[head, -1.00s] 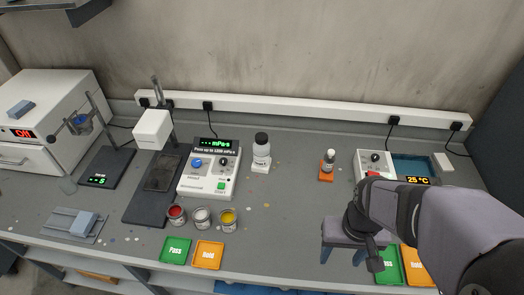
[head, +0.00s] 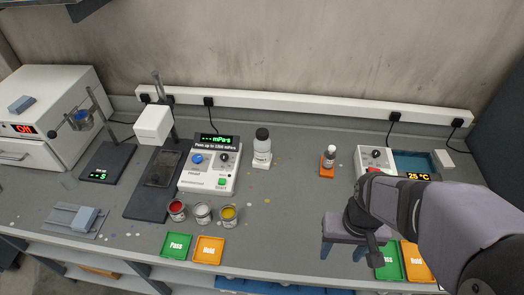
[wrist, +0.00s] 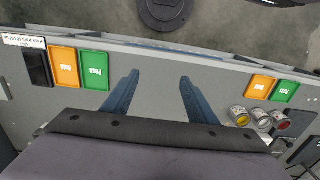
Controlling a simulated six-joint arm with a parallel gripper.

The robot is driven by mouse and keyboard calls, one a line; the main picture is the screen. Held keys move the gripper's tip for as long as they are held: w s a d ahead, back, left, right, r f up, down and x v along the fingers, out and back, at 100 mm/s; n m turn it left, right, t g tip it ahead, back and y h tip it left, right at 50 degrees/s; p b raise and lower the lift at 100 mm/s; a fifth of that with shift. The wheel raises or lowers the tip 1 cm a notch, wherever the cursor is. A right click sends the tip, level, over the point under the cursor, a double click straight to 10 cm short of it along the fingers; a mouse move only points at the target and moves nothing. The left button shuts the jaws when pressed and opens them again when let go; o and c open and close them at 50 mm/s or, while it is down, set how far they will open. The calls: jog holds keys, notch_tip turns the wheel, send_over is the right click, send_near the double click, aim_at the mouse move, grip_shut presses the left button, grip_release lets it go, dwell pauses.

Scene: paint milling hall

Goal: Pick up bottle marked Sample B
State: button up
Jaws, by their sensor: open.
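Two bottles stand on the grey bench, and I cannot read a sample name on either. The larger white bottle (head: 262,148) has a dark cap and stands upright on a white base, right of the viscosity meter. A smaller white-capped bottle (head: 329,158) stands upright at an orange holder (head: 327,171) further right. My gripper (head: 343,254) is over the front right of the bench, well in front of both bottles. In the wrist view my gripper (wrist: 158,80) shows its two blue fingers apart with nothing between them. Neither bottle shows in the wrist view.
Three paint cans (head: 202,213) stand in front of the meter (head: 209,165). Green (head: 177,246) and orange (head: 208,249) trays lie at the front edge. A temperature bath (head: 415,163) stands at right. The bench between the cans and my gripper is clear.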

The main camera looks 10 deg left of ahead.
jog(key=shift+o, duration=0.7)
jog(key=n+t+y+b, duration=0.2)
jog(key=t+b, duration=1.4)
jog(key=t, duration=0.1)
send_near(262, 139)
jog(key=w, duration=0.1)
jog(key=w+f, duration=0.1)
jog(key=w, duration=0.1)
jog(key=w+f, duration=0.1)
jog(key=shift+w+d+f, duration=0.1)
jog(key=shift+w+d, duration=0.05)
jog(key=shift+w, duration=0.2)
jog(key=shift+a+r+m+t+b, duration=0.3)
jog(key=shift+a+r+t+b, duration=0.05)
jog(key=shift+a+t, duration=0.1)
jog(key=shift+w, duration=0.1)
